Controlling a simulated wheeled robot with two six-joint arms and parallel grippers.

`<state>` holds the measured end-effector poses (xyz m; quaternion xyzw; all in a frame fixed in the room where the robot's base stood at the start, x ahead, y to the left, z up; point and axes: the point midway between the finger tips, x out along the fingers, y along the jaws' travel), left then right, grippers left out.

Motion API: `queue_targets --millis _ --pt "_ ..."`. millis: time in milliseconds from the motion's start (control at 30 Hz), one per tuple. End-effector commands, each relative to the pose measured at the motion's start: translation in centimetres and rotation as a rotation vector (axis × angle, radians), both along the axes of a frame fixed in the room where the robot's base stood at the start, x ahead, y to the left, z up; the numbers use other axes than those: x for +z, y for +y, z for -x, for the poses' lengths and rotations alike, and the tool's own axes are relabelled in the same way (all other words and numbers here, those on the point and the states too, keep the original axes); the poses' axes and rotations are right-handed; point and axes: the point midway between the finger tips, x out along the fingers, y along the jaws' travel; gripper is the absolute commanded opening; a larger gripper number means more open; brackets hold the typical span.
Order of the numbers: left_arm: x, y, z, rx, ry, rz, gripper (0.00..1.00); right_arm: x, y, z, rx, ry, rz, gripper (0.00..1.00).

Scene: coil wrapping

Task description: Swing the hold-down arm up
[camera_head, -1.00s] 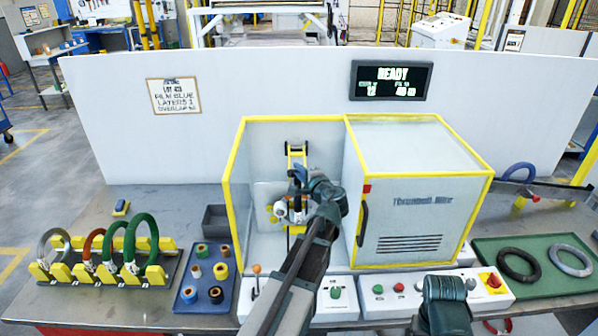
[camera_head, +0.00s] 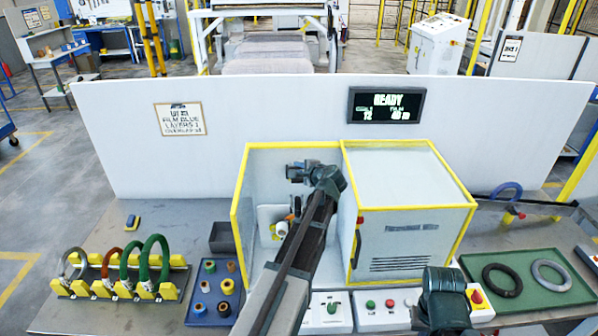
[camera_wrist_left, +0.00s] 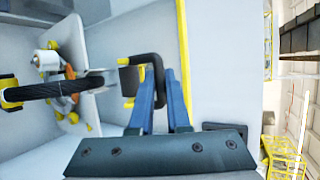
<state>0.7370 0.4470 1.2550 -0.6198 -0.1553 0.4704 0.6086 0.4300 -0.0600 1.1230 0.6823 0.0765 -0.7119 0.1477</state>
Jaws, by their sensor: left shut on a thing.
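My left gripper (camera_head: 297,173) is inside the open bay of the wrapping machine (camera_head: 415,225), high up near the bay's back wall. In the left wrist view its two blue fingers (camera_wrist_left: 160,88) are shut on the dark bracket-shaped end of the hold-down arm (camera_wrist_left: 150,62). A dark roller (camera_wrist_left: 130,80) sits beside that bracket. A dark ring (camera_wrist_left: 50,89), seen nearly edge-on, shows to its left, in front of the pale plate with rollers. In the head view my left arm hides much of the mechanism. My right arm's dark end (camera_head: 445,297) is at the bottom; its jaws cannot be made out.
Yellow-edged walls (camera_head: 240,200) bound the bay on the left, and the closed housing stands on the right. A rack of coils (camera_head: 125,280), a blue tray of rolls (camera_head: 214,290) and a green tray with two rings (camera_head: 525,255) flank the machine. The display reads READY.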

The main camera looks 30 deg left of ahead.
Motion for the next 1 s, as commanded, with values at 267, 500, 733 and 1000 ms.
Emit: queue_targets --millis 267,500,733,1000 --pt "4.7 2.3 -4.0 0.001 -0.002 0.002 0.0 4.7 0.0 0.0 0.003 0.002 0.001 0.0" --pt "6.7 4.6 -7.6 0.001 -0.003 0.001 0.0 6.7 0.0 0.1 0.002 0.003 0.001 0.0" --pt "8.1 6.6 -10.9 0.003 0.018 0.015 0.0 8.5 0.0 0.1 -0.007 0.002 0.0 0.0" --pt "8.4 8.2 -13.5 0.004 0.143 0.09 0.0 11.4 0.0 0.1 -0.027 0.002 -0.001 0.0"
